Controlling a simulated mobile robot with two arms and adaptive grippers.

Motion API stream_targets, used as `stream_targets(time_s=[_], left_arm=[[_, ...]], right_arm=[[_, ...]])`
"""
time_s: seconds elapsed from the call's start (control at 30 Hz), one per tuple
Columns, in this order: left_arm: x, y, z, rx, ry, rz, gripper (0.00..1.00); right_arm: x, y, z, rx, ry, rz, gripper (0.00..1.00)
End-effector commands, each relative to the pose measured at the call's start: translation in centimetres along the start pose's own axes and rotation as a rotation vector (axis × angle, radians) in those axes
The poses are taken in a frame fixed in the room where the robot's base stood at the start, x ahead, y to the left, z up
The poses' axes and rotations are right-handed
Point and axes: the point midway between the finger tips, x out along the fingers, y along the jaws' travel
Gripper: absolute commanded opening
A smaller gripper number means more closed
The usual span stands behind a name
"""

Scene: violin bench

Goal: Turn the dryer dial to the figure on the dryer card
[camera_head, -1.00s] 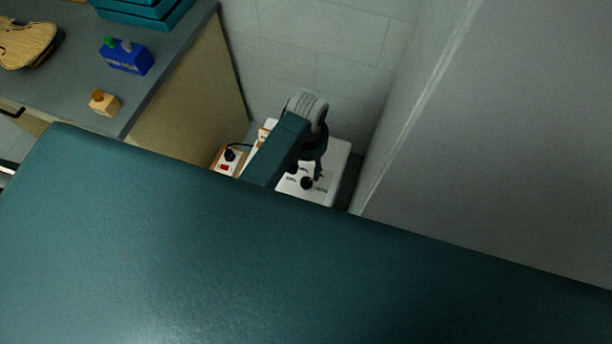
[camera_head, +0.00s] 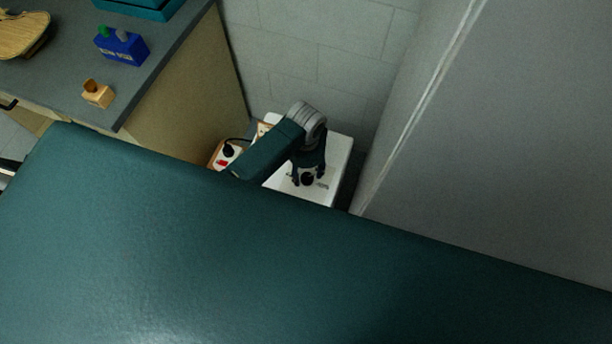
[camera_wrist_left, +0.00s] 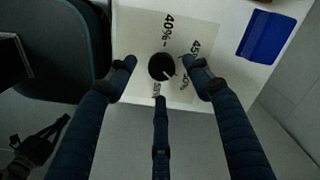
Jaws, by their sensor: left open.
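The dryer is a white box (camera_head: 341,153) on the floor between the bench and the grey wall. Its dial is a round black knob (camera_wrist_left: 162,67) with a pale pointer mark, which looks turned toward the lower right in the left wrist view. Printed figures surround it: 40% above, 45% at the right, and one below that is partly hidden. My left gripper (camera_wrist_left: 160,72) is open, its fingers spread around the knob, with no clear contact visible. In the head view the left gripper (camera_head: 309,174) is over the dryer's top. I cannot make out a dryer card.
A power strip (camera_head: 225,155) with a black plug and red switch lies left of the dryer. A blue panel (camera_wrist_left: 267,37) shows beside the dial.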

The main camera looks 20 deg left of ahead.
Motion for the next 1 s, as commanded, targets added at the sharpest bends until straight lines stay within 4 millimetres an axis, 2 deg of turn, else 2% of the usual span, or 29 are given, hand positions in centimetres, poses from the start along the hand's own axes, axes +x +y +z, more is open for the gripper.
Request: stream_targets(time_s=[0.1,0.23,0.63,0.8,0.87,1.0], left_arm=[[2.2,0.1,0.0,-0.001,-0.001,0.002,0.51],[3.6,0.0,0.0,-0.001,0.000,0.001,0.51],[4.2,0.0,-0.1,-0.001,0.002,-0.001,0.51],[4.2,0.0,0.0,-0.001,0.001,-0.001,0.17],[4.2,0.0,0.0,-0.002,0.000,-0.001,0.07],[4.2,-0.1,0.1,-0.002,-0.003,-0.001,0.06]], right_arm=[[0.5,0.0,0.1,0.000,0.000,0.000,0.00],[0.8,0.0,0.1,0.000,0.000,0.000,0.00],[0.8,0.0,0.1,0.000,0.000,0.000,0.00],[0.8,0.0,0.1,0.000,-0.001,0.000,0.00],[0.8,0.0,0.1,0.000,-0.001,0.000,0.00],[0.8,0.0,0.1,0.000,-0.001,0.000,0.00]])
